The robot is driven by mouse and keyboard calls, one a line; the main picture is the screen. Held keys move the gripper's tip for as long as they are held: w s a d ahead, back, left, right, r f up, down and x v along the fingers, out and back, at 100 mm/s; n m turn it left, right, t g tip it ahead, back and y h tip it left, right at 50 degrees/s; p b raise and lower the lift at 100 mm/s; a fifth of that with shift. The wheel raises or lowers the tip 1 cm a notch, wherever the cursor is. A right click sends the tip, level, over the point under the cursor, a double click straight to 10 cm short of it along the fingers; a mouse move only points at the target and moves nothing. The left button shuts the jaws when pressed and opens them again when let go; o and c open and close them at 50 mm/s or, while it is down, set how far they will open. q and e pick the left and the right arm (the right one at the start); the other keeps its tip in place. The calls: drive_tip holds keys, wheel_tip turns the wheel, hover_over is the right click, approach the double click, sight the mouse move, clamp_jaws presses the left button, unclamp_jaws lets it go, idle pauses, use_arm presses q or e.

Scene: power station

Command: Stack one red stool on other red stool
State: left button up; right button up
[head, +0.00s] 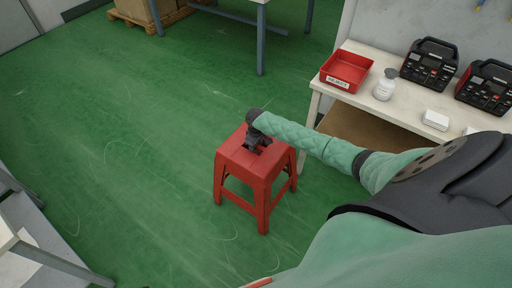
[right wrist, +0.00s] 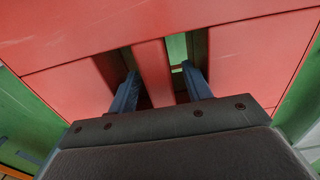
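A red stool (head: 258,165) stands upright on the green floor in the middle of the head view. My right gripper (head: 258,140) is at its seat, coming from above. In the right wrist view, the stool's red seat (right wrist: 230,50) has two slots with a bar (right wrist: 152,68) between them. The two fingers of my right gripper (right wrist: 160,85) point into the slots, one on each side of the bar. They are apart, with a gap showing beside the bar on the right. A small red edge (head: 258,283) shows at the bottom of the head view; I cannot tell what it belongs to. My left gripper is not in view.
A workbench (head: 345,98) on the right holds a red tray (head: 346,70), a white bottle (head: 385,85) and two black-and-red power units (head: 430,63). A table leg (head: 261,45) stands at the back. A pale table (head: 8,235) is at the left edge. Floor left of the stool is clear.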

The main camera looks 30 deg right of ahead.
drive_tip(key=shift+f, duration=0.1)
wheel_tip(320, 180, up, 8)
drive_tip(key=shift+f+b, duration=0.2)
drive_tip(key=shift+b, duration=0.25)
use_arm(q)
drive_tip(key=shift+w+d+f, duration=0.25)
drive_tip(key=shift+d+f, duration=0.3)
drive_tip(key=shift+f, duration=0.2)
use_arm(e)
drive_tip(key=shift+r, duration=0.15)
